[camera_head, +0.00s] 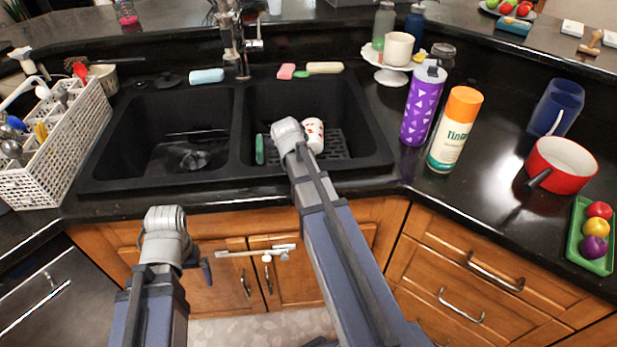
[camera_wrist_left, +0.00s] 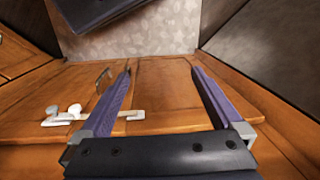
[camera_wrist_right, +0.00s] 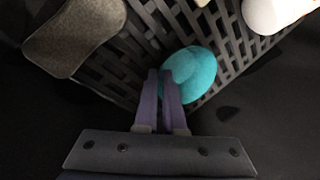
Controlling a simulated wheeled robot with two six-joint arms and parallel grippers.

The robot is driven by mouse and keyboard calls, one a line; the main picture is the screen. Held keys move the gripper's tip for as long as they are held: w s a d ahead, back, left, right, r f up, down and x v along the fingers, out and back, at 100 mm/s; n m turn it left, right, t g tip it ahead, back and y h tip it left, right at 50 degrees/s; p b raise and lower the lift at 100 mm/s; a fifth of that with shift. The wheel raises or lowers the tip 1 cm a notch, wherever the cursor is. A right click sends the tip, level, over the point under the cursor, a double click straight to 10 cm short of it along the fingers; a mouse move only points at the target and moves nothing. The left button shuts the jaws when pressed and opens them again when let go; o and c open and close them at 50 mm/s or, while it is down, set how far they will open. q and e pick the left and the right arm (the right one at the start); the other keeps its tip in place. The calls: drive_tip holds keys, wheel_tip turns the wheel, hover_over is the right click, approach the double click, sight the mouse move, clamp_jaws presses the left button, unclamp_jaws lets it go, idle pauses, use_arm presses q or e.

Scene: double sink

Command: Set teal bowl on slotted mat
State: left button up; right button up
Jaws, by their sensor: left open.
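The teal bowl (camera_wrist_right: 194,72) shows in the right wrist view, at the tips of my right gripper (camera_wrist_right: 164,74). The gripper's fingers are close together with the bowl's edge between them. The bowl is over or on the dark slotted mat (camera_wrist_right: 118,72); I cannot tell whether it touches. In the head view the mat (camera_head: 334,146) lies in the right basin, and my right arm hides the bowl. My left gripper (camera_wrist_left: 161,72) is open and empty, in front of the wooden cabinet doors below the counter.
A white cup with red marks (camera_head: 314,134) and a green item (camera_head: 260,149) are in the right basin near my arm. A purple bottle (camera_head: 422,104), an orange-capped bottle (camera_head: 455,130) and a red pot (camera_head: 562,165) stand on the right counter. The left basin (camera_head: 185,130) looks empty.

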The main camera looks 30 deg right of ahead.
drive_tip(key=o, duration=0.4)
drive_tip(key=shift+c, duration=0.2)
drive_tip(key=shift+r+p, duration=0.8)
drive_tip(key=shift+p, duration=0.05)
drive_tip(key=p+v, duration=1)
drive_tip(key=v, duration=0.1)
drive_tip(key=shift+a+r+p, duration=0.2)
drive_tip(key=shift+p, duration=0.2)
